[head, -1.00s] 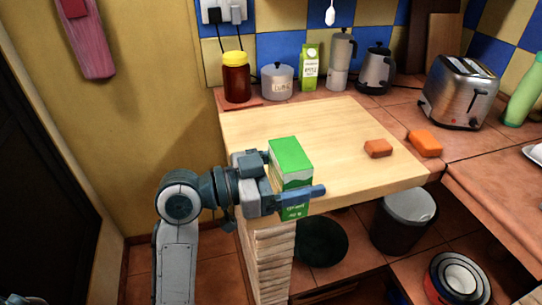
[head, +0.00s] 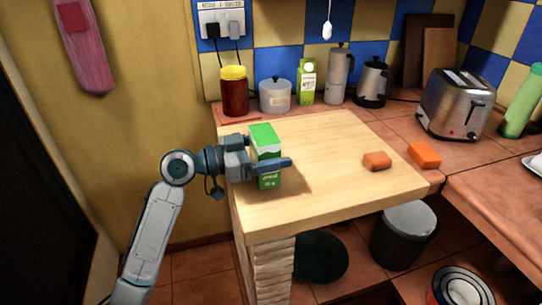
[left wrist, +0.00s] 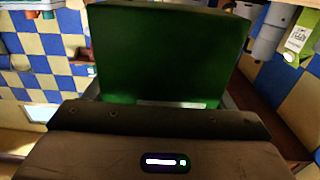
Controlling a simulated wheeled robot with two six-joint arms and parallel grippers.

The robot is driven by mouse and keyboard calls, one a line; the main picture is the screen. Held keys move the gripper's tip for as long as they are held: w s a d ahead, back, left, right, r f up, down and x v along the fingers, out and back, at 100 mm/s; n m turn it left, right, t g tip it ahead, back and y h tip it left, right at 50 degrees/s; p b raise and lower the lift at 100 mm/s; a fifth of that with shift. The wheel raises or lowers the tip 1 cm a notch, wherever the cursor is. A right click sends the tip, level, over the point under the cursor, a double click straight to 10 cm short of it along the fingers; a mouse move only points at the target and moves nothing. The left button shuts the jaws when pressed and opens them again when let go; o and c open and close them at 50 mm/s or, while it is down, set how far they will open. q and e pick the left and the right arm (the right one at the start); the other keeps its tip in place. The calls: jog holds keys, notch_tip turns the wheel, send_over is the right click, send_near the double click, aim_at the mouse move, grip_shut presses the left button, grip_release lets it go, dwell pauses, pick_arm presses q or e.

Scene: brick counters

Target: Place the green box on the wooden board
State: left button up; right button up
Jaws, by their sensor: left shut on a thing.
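The green box (head: 266,143) is a green and white carton, upright in the head view. My left gripper (head: 268,167) is shut on it, with a finger across its front side. The box is over the left part of the pale wooden board (head: 325,195). I cannot tell whether its bottom touches the board. In the left wrist view the dark green box (left wrist: 165,55) fills the middle, close to the camera. My right gripper is not in view.
Two orange blocks (head: 377,161) (head: 425,155) lie at the right. A jar (head: 234,95), a white pot (head: 275,95), a green-white carton (head: 307,82) and a toaster (head: 457,104) stand behind. The board's middle is clear.

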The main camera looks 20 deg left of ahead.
pick_arm(q)
jog(key=shift+f, duration=0.85)
jog(key=shift+f, duration=0.2)
jog(key=o, duration=1)
jog(key=shift+r, duration=0.1)
